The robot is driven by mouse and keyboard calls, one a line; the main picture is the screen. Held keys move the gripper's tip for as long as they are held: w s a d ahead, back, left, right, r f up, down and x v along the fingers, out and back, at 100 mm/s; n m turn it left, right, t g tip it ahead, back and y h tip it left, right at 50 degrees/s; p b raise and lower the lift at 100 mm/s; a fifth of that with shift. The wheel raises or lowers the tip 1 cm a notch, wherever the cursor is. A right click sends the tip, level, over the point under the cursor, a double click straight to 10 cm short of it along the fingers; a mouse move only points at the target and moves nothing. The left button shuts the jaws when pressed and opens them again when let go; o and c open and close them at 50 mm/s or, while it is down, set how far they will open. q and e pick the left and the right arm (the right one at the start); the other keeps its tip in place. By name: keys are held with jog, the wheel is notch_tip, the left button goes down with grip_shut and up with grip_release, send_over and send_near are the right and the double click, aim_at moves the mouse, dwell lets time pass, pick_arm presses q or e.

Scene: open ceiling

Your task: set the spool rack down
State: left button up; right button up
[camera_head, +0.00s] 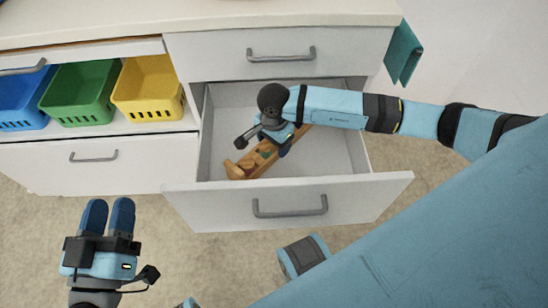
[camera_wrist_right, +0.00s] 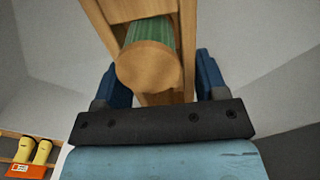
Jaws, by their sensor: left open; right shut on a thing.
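The spool rack (camera_head: 240,168) is a long wooden piece lying slantwise in the open drawer (camera_head: 345,200). In the right wrist view the rack (camera_wrist_right: 183,50) shows pale wooden sides, a round wooden spool end and green thread. My right gripper (camera_head: 280,145) reaches down into the drawer and is shut on the rack, with one blue finger on each side of it in the wrist view (camera_wrist_right: 163,78). My gripper and arm hide part of the rack. I cannot tell whether it touches the drawer floor. My left gripper (camera_head: 109,207) is open and empty, over the floor left of the drawer.
Blue (camera_head: 22,98), green (camera_head: 80,92) and yellow (camera_head: 149,90) baskets stand on the shelf left of the drawer. A closed drawer (camera_head: 280,45) is above. A teal cloth (camera_head: 402,53) hangs at the cabinet's right edge. The drawer has bare floor around the rack.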

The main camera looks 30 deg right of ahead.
aim_at(274, 154)
notch_tip(274, 154, down, 6)
jog(key=b, duration=0.3)
jog(key=shift+f, duration=0.15)
pick_arm(q)
notch_tip(274, 154, down, 6)
jog(key=g, duration=0.2)
jog(key=shift+d+m+g, duration=0.25)
jog(key=shift+m+g, duration=0.05)
jog(key=shift+f, duration=0.1)
jog(key=shift+f, duration=0.1)
pick_arm(e)
jog(key=o, duration=1.1)
pick_arm(q)
notch_tip(274, 154, up, 7)
jog(key=t+p, duration=0.2)
jog(key=p, duration=0.2)
jog(key=shift+a+t, duration=0.25)
jog(key=shift+t, duration=0.15)
pick_arm(e)
notch_tip(274, 154, up, 12)
jog(key=shift+r, duration=0.1)
pick_arm(q)
jog(key=shift+f, duration=0.15)
jog(key=shift+a, duration=0.1)
pick_arm(e)
jog(key=shift+a, duration=0.1)
